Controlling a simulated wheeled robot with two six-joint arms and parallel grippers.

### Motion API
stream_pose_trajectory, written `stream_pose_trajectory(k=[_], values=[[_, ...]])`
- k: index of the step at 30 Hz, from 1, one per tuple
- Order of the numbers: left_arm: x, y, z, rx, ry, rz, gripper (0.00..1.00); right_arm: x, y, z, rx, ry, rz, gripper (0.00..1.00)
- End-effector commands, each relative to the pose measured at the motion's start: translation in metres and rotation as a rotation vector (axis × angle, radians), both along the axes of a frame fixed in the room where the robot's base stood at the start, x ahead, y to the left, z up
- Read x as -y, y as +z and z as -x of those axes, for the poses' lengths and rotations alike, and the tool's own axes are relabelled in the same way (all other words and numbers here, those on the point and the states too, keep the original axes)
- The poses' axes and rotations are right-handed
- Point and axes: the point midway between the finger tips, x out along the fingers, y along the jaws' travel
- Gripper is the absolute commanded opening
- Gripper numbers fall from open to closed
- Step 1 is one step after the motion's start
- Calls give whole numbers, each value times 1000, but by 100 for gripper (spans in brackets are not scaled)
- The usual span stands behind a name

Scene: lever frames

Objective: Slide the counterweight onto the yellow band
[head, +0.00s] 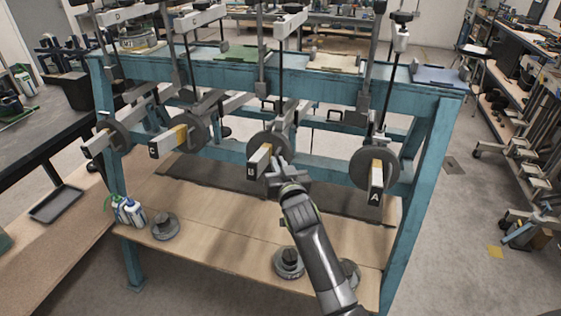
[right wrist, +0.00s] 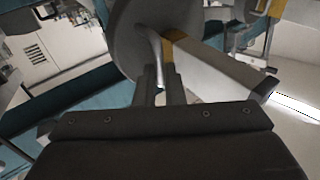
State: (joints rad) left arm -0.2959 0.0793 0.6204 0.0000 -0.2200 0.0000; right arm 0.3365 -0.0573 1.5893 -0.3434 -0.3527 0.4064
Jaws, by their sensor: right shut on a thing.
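The grey disc counterweight (head: 262,140) hangs around lever B (head: 258,160). In the right wrist view, the disc (right wrist: 135,35) fills the upper middle, and the pale lever (right wrist: 220,70) runs out to the lower right to a dark end cap. A yellow band (right wrist: 174,40) shows on that lever right beside the disc; whether the disc covers part of it I cannot tell. My right gripper (head: 277,164) is at lever B. Its fingers (right wrist: 160,88) are shut on the counterweight's thin curved metal handle (right wrist: 155,50). My left gripper is not in view.
Lever A (head: 376,182) stands to the right; lever C (head: 166,142) and another lever (head: 97,142) stand to the left, each with a disc. A blue frame (head: 420,160) carries them. Loose weights (head: 165,227) and bottles (head: 130,211) stand on the wooden shelf below.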

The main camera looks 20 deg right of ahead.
Motion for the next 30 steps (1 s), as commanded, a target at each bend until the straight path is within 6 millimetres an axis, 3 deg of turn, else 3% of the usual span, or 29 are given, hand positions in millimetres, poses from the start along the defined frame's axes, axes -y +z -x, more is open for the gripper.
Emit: stream_pose_trajectory(k=[8, 9, 11, 20, 25, 30], values=[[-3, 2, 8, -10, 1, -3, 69, -2, -2, 3, -7, 0, -4, 0], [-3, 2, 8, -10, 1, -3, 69, -2, -2, 3, -7, 0, -4, 11], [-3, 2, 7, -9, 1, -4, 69, -2, -2, 3, -6, 0, -4, 18], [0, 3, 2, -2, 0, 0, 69, -2, -1, 4, -6, 0, -3, 18], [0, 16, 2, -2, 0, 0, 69, -2, 1, 16, -8, 0, -6, 18], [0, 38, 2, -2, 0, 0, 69, -2, 4, 40, -10, -2, -5, 18]])
